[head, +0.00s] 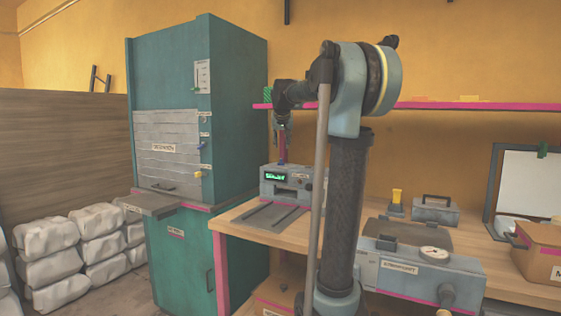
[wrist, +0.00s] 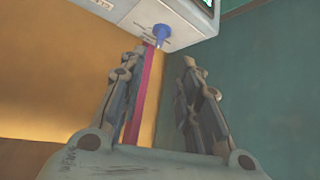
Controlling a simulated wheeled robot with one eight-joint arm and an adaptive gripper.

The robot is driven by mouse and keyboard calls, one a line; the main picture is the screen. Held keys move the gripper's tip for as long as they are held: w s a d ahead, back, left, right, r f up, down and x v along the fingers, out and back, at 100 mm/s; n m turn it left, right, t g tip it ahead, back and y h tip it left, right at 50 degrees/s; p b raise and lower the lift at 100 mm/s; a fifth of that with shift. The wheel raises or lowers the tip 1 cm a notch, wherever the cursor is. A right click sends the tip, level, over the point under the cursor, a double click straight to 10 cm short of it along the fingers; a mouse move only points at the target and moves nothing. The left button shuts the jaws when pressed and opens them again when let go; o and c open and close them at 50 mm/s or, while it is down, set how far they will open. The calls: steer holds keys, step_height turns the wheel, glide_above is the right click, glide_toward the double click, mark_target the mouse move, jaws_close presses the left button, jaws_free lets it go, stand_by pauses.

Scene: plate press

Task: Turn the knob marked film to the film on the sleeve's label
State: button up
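In the wrist view a blue knob (wrist: 161,34) stands on a pale panel with tick marks around it, at the top of the picture. Small print beside it is too blurred to read. My gripper (wrist: 163,58) is open and empty, its two fingers spread below the knob and apart from it. In the head view my gripper (head: 283,122) hangs above a grey machine (head: 275,190) with a green display (head: 275,177) on the bench. The film marking cannot be read. I cannot make out the sleeve or its label.
A tall teal cabinet (head: 233,100) stands left of the bench (head: 245,245). A pink-edged shelf (head: 440,106) runs along the wall. A grey unit with a dial (head: 433,253), a small box (head: 436,210) and a cardboard box (head: 535,260) are at right. White sacks (head: 50,236) lie at left.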

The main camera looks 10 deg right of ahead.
mark_target(281, 159)
steer(key=x, duration=1.3)
steer(key=shift+s+f, duration=0.1)
steer(key=shift+s, duration=0.05)
steer(key=shift+d, duration=0.1)
steer(key=c, duration=0.7)
